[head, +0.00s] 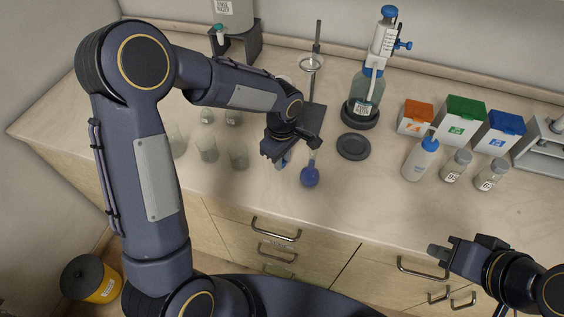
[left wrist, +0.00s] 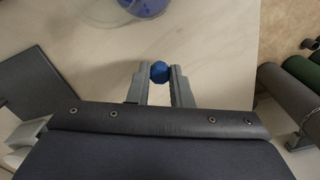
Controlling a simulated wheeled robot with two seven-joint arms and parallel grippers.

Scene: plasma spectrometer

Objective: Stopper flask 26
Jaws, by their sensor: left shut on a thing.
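A small flask with blue liquid (head: 310,176) and a narrow clear neck stands on the bench near its front edge; no number on it is readable. Its blue bulb also shows at the top edge of the left wrist view (left wrist: 146,5). My left gripper (head: 283,157) is just left of the flask's neck, above the bench. It is shut on a small blue faceted stopper (left wrist: 158,72), held between the fingertips and apart from the flask. My right gripper (head: 438,251) hangs by the bench's front at the lower right, away from the flask; its finger gap is unclear.
Clear beakers (head: 207,149) stand left of my left gripper. A ring stand (head: 316,108), a dispenser bottle (head: 369,90) and a dark round disc (head: 353,147) are behind and right. A wash bottle (head: 420,160), jars (head: 456,166) and coloured boxes (head: 460,122) stand further right.

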